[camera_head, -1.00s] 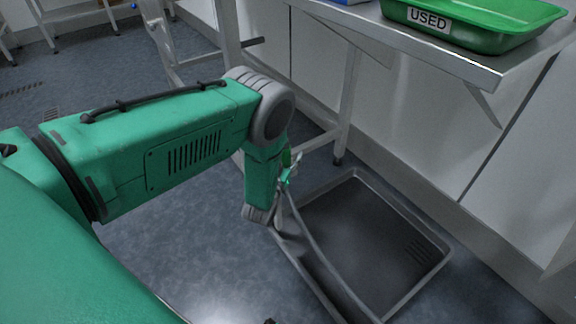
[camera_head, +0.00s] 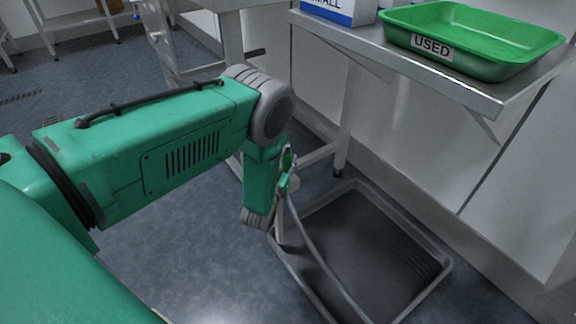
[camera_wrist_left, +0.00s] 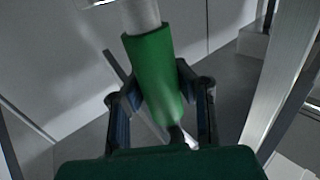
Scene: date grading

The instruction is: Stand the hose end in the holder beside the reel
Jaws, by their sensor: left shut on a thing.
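The hose end (camera_wrist_left: 152,65) shows in the left wrist view as a green sleeve with a pale grey tube at its top. My left gripper (camera_wrist_left: 160,88) is shut on the green sleeve, one finger on each side. In the head view the left gripper (camera_head: 289,172) is partly hidden by my wrist, and a bit of green shows at it. A grey hose (camera_head: 312,246) runs from there down across the floor tray. I cannot make out the holder or the reel. My right gripper is not in view.
A dark floor tray (camera_head: 437,291) with a raised grey rim lies below the gripper. A metal shelf (camera_head: 468,91) bears a green tray marked USED (camera_head: 490,62) and a white and blue box (camera_head: 338,10). Metal table legs (camera_head: 345,125) stand behind the wrist.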

